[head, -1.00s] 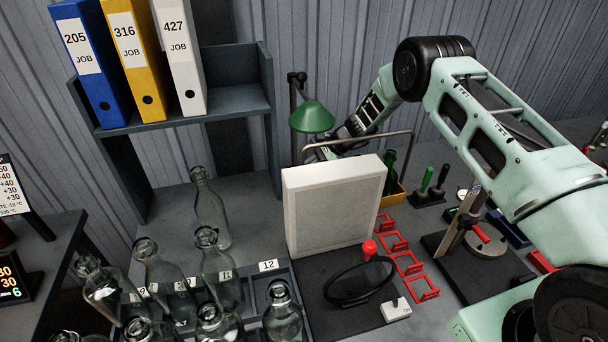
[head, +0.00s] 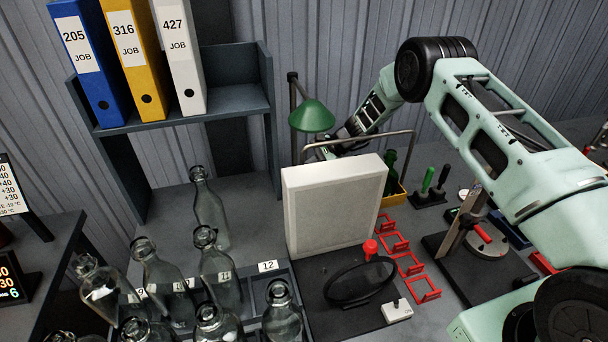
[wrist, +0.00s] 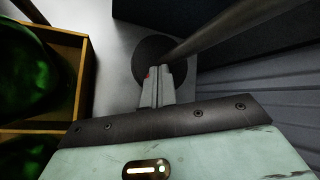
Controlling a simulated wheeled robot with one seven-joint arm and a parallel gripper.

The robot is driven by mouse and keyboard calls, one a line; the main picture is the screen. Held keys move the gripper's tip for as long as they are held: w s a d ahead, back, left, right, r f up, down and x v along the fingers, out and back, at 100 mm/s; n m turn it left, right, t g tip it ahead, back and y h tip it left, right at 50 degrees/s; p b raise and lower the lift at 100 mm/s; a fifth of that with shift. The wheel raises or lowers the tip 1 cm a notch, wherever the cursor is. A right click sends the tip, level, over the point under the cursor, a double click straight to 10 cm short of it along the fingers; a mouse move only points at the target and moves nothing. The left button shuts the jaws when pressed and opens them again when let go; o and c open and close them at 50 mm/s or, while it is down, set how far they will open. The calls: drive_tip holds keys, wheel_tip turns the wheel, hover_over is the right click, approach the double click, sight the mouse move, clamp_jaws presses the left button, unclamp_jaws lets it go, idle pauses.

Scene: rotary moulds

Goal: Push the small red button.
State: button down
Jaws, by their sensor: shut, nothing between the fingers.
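In the wrist view my gripper (wrist: 157,72) is shut and empty, its fingertips over a round dark base (wrist: 143,50). A small patch of red (wrist: 148,73), which looks like the small red button, shows right beside the fingertips and is mostly hidden by them. I cannot tell whether they touch it. A dark pole rises from near this base toward the upper right. In the head view my wrist reaches down behind the white panel (head: 332,207), near the green lamp (head: 312,116); the fingertips and the button are hidden there.
A wire frame (head: 408,133) arches near my wrist. A yellow crate (head: 396,195) with green bottles stands beside it; its wooden wall (wrist: 85,85) is at left in the wrist view. A separate red knob (head: 370,248) stands in front of the panel. Clear bottles stand at front left.

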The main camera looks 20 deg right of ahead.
drive_tip(key=shift+r, duration=0.7)
drive_tip(key=shift+r+p, duration=1.5)
drive_tip(key=shift+r, duration=1.55)
